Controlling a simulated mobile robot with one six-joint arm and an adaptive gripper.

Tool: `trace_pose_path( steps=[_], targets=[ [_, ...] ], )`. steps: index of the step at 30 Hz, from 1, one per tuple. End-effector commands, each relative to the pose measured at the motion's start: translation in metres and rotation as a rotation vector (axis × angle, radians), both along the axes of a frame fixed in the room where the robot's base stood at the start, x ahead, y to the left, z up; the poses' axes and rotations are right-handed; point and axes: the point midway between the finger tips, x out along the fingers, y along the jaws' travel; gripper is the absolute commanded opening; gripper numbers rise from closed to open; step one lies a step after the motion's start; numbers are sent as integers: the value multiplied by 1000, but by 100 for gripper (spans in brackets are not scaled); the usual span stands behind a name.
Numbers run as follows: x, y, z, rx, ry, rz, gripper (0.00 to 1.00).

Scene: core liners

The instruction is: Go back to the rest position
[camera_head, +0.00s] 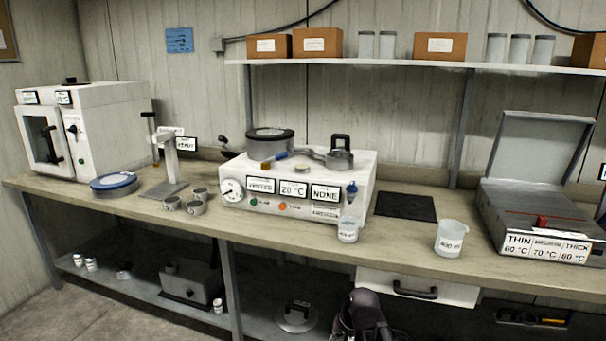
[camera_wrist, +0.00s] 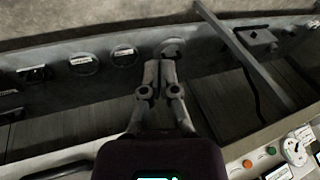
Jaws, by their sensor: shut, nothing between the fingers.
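My gripper (camera_wrist: 159,68) shows in the wrist view with its two fingers together and nothing between them. It is pointed towards the area under the bench, beside the front edge, and touches nothing that I can make out. In the head view only a dark part of my arm (camera_head: 365,315) shows at the bottom, in front of the bench drawer; the fingertips are not visible there.
A bench carries a control box (camera_head: 295,190), a beaker (camera_head: 451,238), a small cup (camera_head: 348,230), an open hinged case (camera_head: 545,218) and a white oven (camera_head: 85,125). A drawer (camera_head: 416,288) sits below the bench edge. A dark mat (camera_head: 405,206) lies bare.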

Motion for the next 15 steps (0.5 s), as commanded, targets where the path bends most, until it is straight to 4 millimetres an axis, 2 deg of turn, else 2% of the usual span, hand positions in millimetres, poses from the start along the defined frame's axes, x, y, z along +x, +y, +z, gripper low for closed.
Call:
trace_pose_path(
  steps=[1, 3, 12, 15],
  targets=[
    [-14, -12, -3, -43, 28, 27, 0],
    [-29, -26, -7, -101, 69, 65, 0],
    [-79, -72, -14, -269, 217, 179, 0],
    [-91, -83, -10, -304, 257, 204, 0]
  ],
)
